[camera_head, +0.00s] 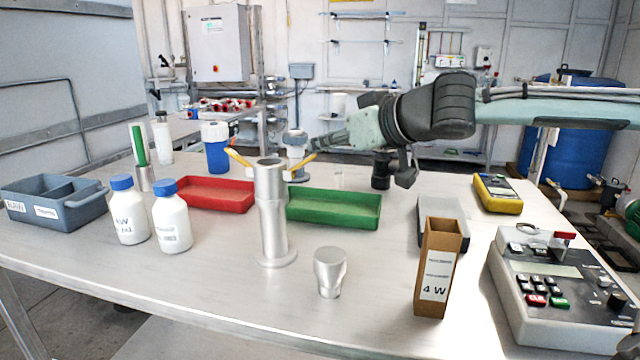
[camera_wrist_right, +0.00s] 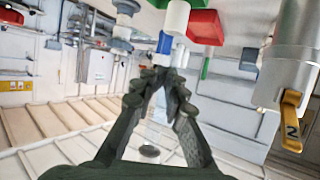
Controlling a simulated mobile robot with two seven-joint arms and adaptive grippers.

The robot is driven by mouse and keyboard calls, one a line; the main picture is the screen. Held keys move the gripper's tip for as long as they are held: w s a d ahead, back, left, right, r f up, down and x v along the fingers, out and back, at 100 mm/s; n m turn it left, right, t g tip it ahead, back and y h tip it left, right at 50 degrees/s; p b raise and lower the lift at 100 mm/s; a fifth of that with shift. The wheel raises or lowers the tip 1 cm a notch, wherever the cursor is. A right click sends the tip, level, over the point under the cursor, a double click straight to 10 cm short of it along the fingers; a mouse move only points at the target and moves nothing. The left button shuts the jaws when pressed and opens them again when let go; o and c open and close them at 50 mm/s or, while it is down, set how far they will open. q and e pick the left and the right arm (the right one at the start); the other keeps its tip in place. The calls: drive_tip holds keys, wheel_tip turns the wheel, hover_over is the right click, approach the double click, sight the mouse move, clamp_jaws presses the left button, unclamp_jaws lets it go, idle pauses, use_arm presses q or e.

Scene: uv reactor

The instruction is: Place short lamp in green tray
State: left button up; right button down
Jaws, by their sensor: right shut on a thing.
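The green tray (camera_head: 335,207) lies on the table right of the metal reactor tube and looks empty. My right gripper (camera_head: 314,144) reaches in from the right and points left, above and behind the tray. In the wrist view its fingers (camera_wrist_right: 158,80) are nearly together at the tips. My left gripper is out of view.
The upright metal reactor (camera_head: 272,215) with yellow clips stands left of the green tray. A red tray (camera_head: 215,193), two white bottles (camera_head: 172,222), a metal cap (camera_head: 329,272), a brown 4 W box (camera_head: 438,268) and a control unit (camera_head: 560,290) surround it.

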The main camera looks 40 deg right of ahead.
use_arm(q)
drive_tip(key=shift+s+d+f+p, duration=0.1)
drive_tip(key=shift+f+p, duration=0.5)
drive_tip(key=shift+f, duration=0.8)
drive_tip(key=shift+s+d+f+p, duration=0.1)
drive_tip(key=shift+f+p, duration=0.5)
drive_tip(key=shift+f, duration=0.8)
use_arm(e)
drive_tip(key=shift+w+d+f, duration=0.5)
drive_tip(key=shift+w+f, duration=0.6)
drive_tip(key=shift+f, duration=0.3)
drive_tip(key=shift+w+d+f, duration=0.55)
drive_tip(key=shift+w+f, duration=0.55)
drive_tip(key=shift+f, duration=0.3)
drive_tip(key=shift+w+d+f, duration=0.5)
drive_tip(key=shift+w+f, duration=0.6)
drive_tip(key=shift+f, duration=0.3)
drive_tip(key=shift+f, duration=0.1)
drive_tip(key=c, duration=2)
unclamp_jaws()
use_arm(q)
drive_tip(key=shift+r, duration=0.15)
use_arm(e)
drive_tip(key=o, duration=0.4)
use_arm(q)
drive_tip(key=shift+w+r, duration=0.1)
use_arm(e)
drive_tip(key=shift+o, duration=0.2)
